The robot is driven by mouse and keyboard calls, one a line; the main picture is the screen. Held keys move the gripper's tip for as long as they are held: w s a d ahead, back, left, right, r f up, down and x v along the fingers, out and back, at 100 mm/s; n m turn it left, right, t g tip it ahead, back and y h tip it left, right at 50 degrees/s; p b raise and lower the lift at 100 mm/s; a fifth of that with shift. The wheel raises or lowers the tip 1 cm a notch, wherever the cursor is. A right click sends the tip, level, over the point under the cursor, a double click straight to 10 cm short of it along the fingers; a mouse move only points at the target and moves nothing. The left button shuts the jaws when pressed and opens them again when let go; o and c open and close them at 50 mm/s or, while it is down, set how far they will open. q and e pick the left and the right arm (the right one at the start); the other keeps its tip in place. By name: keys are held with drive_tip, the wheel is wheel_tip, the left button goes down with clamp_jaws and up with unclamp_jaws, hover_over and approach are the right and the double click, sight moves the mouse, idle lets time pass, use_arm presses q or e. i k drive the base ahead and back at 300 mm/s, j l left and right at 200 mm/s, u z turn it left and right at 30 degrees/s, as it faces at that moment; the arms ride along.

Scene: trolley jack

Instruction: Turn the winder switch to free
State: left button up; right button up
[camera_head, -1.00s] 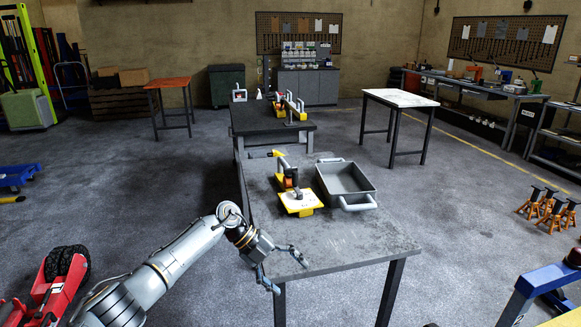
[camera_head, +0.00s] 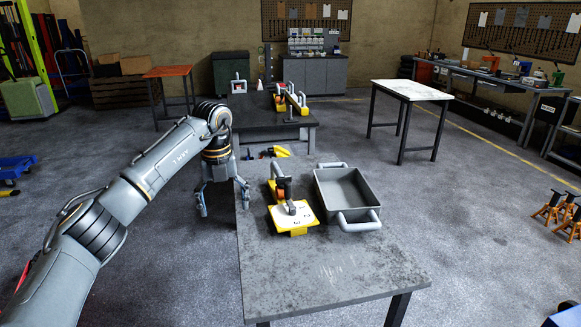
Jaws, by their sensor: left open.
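A yellow unit with a white dial plate (camera_head: 305,213) lies on the near grey table. A dark grey knob (camera_head: 292,208) stands on the plate; it looks like the winder switch, but the markings are too small to read. An orange and black part and a grey handle rise behind it. My left gripper (camera_head: 222,203) is open and empty, pointing down at the table's left edge, to the left of the unit and apart from it. My right gripper is out of view.
A grey tray (camera_head: 350,192) with two handles sits just right of the unit. The front of the near table (camera_head: 330,270) is bare. A second dark table (camera_head: 255,118) stands behind with more yellow parts. A white-topped table (camera_head: 411,90) stands at the right.

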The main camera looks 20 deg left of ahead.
sight(280, 182)
drive_tip(key=i, duration=1.35)
